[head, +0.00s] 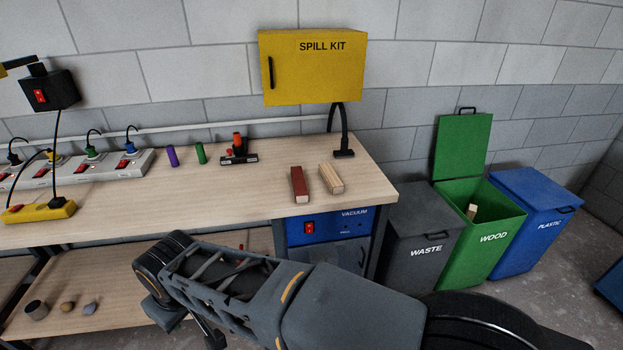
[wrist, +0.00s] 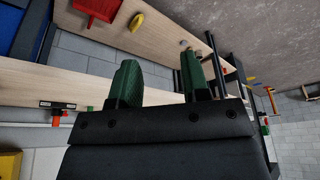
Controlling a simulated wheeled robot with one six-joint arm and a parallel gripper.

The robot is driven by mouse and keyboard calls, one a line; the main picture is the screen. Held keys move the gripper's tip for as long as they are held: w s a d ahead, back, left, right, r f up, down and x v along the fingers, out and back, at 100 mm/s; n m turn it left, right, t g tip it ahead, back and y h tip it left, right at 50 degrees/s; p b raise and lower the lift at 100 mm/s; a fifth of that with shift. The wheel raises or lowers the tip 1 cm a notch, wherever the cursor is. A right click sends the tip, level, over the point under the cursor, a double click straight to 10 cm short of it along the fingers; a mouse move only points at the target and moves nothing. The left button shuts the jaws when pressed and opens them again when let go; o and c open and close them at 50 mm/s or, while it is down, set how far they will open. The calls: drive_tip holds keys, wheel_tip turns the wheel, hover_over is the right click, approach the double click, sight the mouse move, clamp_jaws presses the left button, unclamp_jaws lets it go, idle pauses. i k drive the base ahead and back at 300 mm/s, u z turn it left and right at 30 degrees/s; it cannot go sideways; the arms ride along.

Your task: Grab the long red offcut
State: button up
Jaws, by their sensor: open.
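The red offcut (head: 299,184) is a red-painted wooden block with a bare pale near end. It lies on the bench top toward its right end, near the front edge, to the left of a bare wood offcut (head: 331,178). I cannot make out the red offcut in the wrist view. My gripper (wrist: 157,63) shows there with its two green fingers apart and nothing between them. In the head view my arm crosses in front of the bench, low and left of the offcuts, and the fingers are hidden.
The bench top (head: 240,200) is clear left of the red offcut. A waste bin (head: 415,225) stands to the right. A red object (wrist: 97,10) lies on the lower shelf.

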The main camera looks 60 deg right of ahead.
sight(301, 189)
drive_tip(key=z, duration=0.95)
drive_tip(key=i, duration=0.85)
drive_tip(key=z, duration=0.9)
